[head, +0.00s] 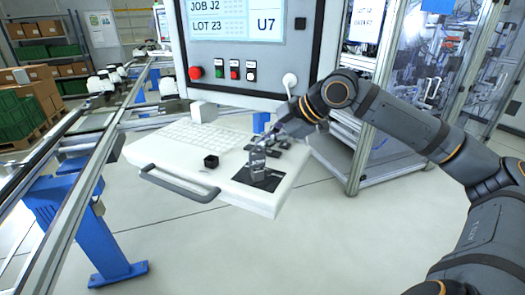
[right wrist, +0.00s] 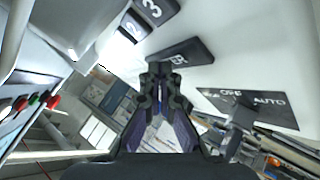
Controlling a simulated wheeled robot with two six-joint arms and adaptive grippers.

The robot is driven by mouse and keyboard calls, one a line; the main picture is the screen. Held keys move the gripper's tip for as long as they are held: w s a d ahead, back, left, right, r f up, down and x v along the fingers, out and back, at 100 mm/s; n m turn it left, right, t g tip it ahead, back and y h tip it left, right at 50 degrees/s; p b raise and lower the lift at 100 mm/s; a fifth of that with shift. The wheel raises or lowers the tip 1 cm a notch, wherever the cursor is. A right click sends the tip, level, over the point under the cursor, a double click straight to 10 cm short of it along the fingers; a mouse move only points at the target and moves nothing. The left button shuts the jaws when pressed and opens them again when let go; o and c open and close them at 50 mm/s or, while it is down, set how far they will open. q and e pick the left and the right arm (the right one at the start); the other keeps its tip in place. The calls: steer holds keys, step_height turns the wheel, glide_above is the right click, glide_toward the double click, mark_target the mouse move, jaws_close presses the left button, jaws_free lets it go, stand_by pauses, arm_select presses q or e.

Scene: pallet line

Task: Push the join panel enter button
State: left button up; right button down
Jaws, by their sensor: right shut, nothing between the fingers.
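The join panel's shelf (head: 225,170) is a white slab below the screen. Small dark keys sit on it near the right gripper (head: 264,138), which reaches in from the right and partly hides them. In the right wrist view a wide dark key (right wrist: 190,52) with partly hidden lettering, apparently the enter button, lies at the tips of my right gripper (right wrist: 160,68). The fingers are shut and empty. The tips overlap the key's near edge; I cannot tell whether they touch it. Keys marked 3 (right wrist: 153,10) and 2 (right wrist: 134,27) lie beyond. My left gripper is not in view.
A grey selector switch (head: 258,160) stands on a black plate close to the gripper. A black knob (head: 211,161), keyboard (head: 200,136) and front handle (head: 178,187) are to the left. The screen housing (head: 250,55) rises behind. A conveyor rail (head: 85,150) runs at left.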

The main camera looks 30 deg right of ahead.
steer(key=shift+f, duration=0.25)
stand_by(0.5)
steer(key=shift+r+p, duration=0.75)
steer(key=shift+r, duration=0.15)
step_height(320, 180, up, 5)
steer(key=p, duration=0.5)
stand_by(0.4)
